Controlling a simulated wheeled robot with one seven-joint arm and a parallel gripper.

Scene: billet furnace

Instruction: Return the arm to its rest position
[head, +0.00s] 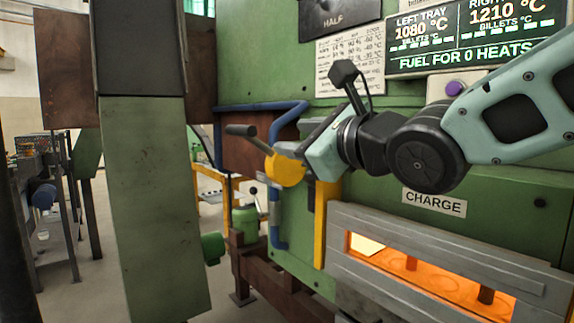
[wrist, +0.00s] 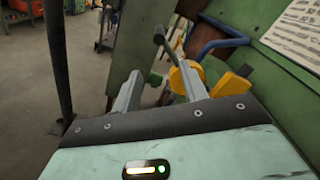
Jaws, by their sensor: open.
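My arm reaches in from the right in the head view. My gripper (head: 303,150) points left in front of the green furnace (head: 500,210). In the wrist view my gripper (wrist: 158,85) has its two grey fingers spread apart with nothing held between them. A lever with a dark grip (head: 240,130) and a yellow hub (head: 286,170) is close by the fingers. In the wrist view the lever's knob (wrist: 158,38) shows beyond the fingertips and the yellow hub (wrist: 186,80) is partly hidden behind the right finger. I cannot tell whether they touch.
A slot under the CHARGE sign (head: 434,203) glows orange (head: 430,275). A blue pipe (head: 262,108) and a yellow post (head: 320,225) stand near my gripper. A green column (head: 152,200) stands left. A display (head: 478,35) hangs above my arm.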

